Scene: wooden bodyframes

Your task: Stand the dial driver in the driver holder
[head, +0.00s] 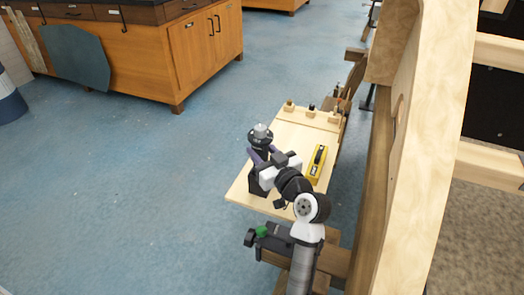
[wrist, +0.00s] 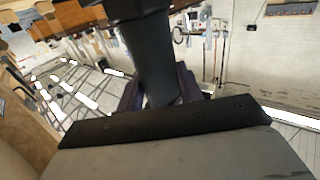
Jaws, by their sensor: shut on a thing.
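The dial driver (head: 260,138) is black with a round, dial-like top and a pale silver knob. It stands roughly upright in the head view. My gripper (head: 257,157) has purple fingers shut on it just below the round top. In the wrist view the fingers close on its thick black shaft (wrist: 152,60), and a wider dark part crosses the top edge. A dark block-like shape (head: 258,182) shows under the fingers, over the table's left side. I cannot tell whether it is the driver's lower part or the driver holder. My wrist partly hides this area.
The small wooden table (head: 245,194) carries a yellow tool (head: 318,160) with a black strip, right of my gripper. A strip with several small knobbed items (head: 311,113) lines its far edge. A large wooden frame (head: 425,150) rises at right. The blue floor at left is open.

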